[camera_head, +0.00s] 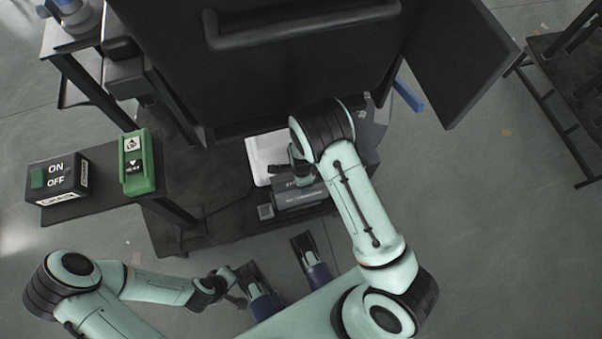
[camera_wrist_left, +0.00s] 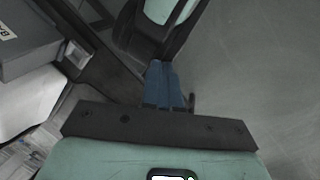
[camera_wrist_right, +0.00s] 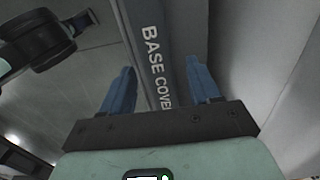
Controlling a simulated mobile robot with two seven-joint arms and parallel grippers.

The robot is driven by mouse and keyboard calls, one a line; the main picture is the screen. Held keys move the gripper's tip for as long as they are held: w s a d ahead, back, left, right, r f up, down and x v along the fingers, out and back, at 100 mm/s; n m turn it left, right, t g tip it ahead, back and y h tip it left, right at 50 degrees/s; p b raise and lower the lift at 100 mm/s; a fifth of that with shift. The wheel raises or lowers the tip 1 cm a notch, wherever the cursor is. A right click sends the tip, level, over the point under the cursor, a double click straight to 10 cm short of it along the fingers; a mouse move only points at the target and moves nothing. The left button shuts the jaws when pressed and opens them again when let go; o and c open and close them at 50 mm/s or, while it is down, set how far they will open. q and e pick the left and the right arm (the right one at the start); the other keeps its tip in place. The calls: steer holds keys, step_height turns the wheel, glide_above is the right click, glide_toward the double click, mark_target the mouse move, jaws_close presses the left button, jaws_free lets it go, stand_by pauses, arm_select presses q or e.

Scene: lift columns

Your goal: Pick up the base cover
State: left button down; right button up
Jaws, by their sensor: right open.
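The base cover (camera_head: 299,195) is a dark grey box-like part with pale lettering, low on the dark platform at the centre of the head view. Its "BASE COVER" lettered face (camera_wrist_right: 155,50) shows in the right wrist view, and a corner of the grey part (camera_wrist_left: 25,42) shows in the left wrist view. My right gripper (camera_wrist_right: 160,88) is open, its blue fingers apart on either side of the lettered face; contact cannot be told. My right arm hides part of the cover in the head view. My left gripper (camera_wrist_left: 167,85) is shut and empty, away from the cover.
A large black machine with a handle (camera_head: 300,25) stands behind, with an open panel (camera_head: 460,60) at right. A white piece (camera_head: 262,152) lies beside the cover. An ON/OFF box (camera_head: 58,178) and a green box (camera_head: 137,162) sit on the left shelf.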

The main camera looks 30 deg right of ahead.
jaws_close()
arm_select(q)
steer(key=shift+r, duration=0.1)
arm_select(e)
steer(key=shift+r, duration=0.15)
